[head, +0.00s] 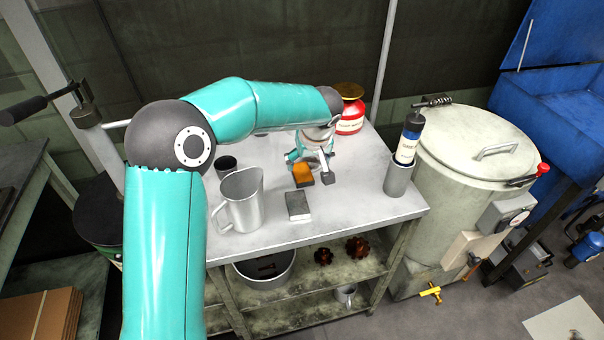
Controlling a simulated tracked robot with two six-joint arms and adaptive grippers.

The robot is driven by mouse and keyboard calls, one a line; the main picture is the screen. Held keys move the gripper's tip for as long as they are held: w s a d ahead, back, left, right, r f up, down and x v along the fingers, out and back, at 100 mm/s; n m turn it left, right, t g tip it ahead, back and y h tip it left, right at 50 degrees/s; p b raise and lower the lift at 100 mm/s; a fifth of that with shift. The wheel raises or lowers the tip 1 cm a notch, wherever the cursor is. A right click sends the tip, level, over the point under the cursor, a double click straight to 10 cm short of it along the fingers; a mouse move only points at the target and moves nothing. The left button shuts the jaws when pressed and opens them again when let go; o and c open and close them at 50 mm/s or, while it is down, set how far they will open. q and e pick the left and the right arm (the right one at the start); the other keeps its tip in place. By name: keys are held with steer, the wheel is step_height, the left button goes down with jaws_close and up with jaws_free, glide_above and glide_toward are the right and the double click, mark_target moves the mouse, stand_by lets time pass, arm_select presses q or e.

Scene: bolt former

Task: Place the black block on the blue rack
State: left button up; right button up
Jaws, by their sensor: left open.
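A block with a dark grey to black top and a pale front side (298,204) lies on the metal table near its front edge; it looks like the black block. My left gripper (311,166) is open and points down over the table, just behind that block. An orange block with a dark side (302,175) lies right below and in front of its fingers. I cannot tell if they touch it. The blue rack (562,108) stands at the far right, partly cut off by the picture edge. My right gripper is out of view.
A metal jug (241,199) and a dark cup (226,165) stand left of the blocks. A large lidded drum (468,190) stands between table and rack.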

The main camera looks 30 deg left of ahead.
mark_target(302, 172)
arm_select(q)
steer(key=shift+a+p+x, duration=0.15)
steer(key=shift+p+x, duration=0.15)
steer(key=shift+x, duration=1.45)
steer(key=shift+a+p+x, duration=0.15)
steer(key=shift+p+x, duration=0.1)
steer(key=shift+x, duration=1.45)
steer(key=shift+s, duration=0.1)
steer(key=shift+r, duration=0.15)
jaws_close()
